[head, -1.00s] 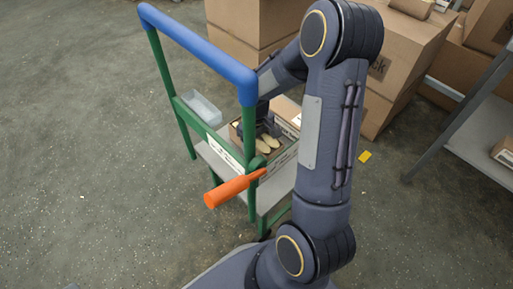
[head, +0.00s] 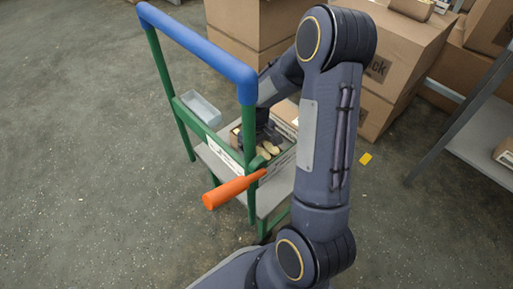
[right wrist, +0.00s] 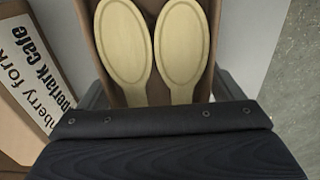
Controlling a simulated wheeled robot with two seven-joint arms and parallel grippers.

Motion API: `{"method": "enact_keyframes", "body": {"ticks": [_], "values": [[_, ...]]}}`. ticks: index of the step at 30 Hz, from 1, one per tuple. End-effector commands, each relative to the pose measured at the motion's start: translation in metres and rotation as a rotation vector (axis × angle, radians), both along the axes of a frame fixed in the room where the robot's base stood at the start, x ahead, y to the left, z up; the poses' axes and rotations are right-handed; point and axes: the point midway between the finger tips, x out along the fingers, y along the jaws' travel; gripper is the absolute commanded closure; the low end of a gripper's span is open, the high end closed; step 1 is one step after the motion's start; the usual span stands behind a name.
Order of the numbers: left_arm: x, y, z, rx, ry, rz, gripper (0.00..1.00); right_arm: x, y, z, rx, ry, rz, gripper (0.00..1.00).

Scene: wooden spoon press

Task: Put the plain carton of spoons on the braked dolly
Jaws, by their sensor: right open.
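The open-topped carton of spoons (head: 283,159) is at the dolly's deck, behind its green frame; pale wooden spoons (head: 267,149) show inside. In the right wrist view the carton's cardboard wall (right wrist: 88,18) surrounds two spoon bowls (right wrist: 125,50). The dolly (head: 185,130) has a blue handle, a grey deck and an orange lever (head: 230,191). My right gripper (head: 265,134) is open, down at the carton, its dark fingers to either side of it in the wrist view. The gripper hides part of the carton, so contact cannot be told. My left gripper is not in view.
A labelled carton (head: 287,115) stands close behind the spoons; its printed label (right wrist: 28,70) shows in the wrist view. Large boxes (head: 395,50) stack behind, and a grey shelf (head: 485,135) stands right. The left floor is clear.

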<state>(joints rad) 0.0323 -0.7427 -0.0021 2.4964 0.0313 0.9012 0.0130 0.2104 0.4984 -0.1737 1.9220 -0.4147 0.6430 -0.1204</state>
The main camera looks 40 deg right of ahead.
Motion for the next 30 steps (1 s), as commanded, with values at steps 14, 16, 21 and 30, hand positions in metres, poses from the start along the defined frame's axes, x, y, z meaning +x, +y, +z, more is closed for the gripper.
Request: {"method": "enact_keyframes", "body": {"ticks": [14, 16, 21, 30], "values": [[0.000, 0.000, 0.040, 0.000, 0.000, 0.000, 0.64, 0.001, 0.000, 0.090, -0.001, -0.005, 0.001, 0.13], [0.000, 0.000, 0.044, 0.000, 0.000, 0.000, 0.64, 0.001, 0.000, 0.102, -0.001, -0.004, 0.000, 0.13], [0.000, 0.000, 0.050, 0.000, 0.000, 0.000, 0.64, 0.000, 0.000, 0.119, -0.001, -0.002, 0.000, 0.13], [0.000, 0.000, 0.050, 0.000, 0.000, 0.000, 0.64, 0.000, 0.000, 0.123, 0.000, 0.000, 0.000, 0.13]]}}
